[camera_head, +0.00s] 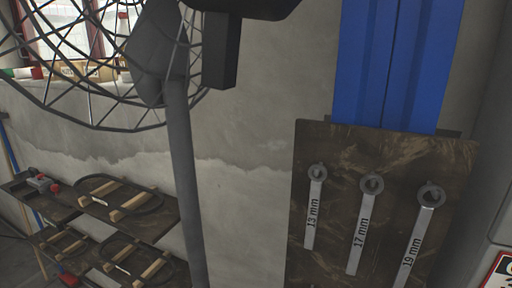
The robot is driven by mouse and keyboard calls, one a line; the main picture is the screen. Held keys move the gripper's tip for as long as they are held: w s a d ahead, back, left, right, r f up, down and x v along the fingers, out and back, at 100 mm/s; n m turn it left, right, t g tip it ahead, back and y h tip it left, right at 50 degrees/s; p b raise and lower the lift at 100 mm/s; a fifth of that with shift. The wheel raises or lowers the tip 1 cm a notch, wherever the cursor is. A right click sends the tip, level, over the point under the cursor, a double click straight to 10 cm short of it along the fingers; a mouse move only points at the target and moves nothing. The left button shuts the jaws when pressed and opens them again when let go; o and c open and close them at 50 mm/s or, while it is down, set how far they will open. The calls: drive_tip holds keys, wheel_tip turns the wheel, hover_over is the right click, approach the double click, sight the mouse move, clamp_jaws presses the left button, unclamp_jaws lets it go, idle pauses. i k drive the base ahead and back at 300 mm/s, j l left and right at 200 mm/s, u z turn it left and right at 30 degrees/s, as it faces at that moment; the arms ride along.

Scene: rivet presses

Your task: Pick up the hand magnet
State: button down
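I cannot make out the hand magnet for certain. A small grey object with red ends (42,184) lies on the upper dark shelf at the far left; it is too small to tell whether it is the magnet. A black body with a block hanging down (222,50) is cut off by the top edge. It may be part of my gripper, but no pair of fingertips shows. Nothing is seen held in it.
A fan's wire cage (75,120) and grey pole (186,190) stand in front of the shelves (155,228), which hold belts and wooden blocks. Several wrenches, such as the 17 mm one (362,225), hang on a brown board (325,150) below a blue panel (395,60).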

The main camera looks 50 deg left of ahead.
sight(34, 181)
drive_tip(key=u, duration=3.15)
drive_tip(key=i+j+u, duration=0.1)
drive_tip(key=i+u, duration=0.25)
drive_tip(key=i, duration=0.25)
drive_tip(key=i+j+z, duration=0.1)
drive_tip(key=i, duration=0.4)
drive_tip(key=i+j+z, duration=0.1)
drive_tip(key=i, duration=0.35)
drive_tip(key=i+j+z, duration=0.1)
drive_tip(key=i, duration=0.35)
drive_tip(key=i+j+z, duration=0.15)
drive_tip(key=i, duration=0.35)
drive_tip(key=i+j+z, duration=0.1)
drive_tip(key=i+j, duration=0.25)
drive_tip(key=i+j+z, duration=0.25)
drive_tip(key=i+z, duration=0.15)
drive_tip(key=i+j+z, duration=0.6)
drive_tip(key=j+z, duration=0.2)
drive_tip(key=i+j+z, duration=0.2)
drive_tip(key=j+z, duration=0.15)
drive_tip(key=j, duration=0.25)
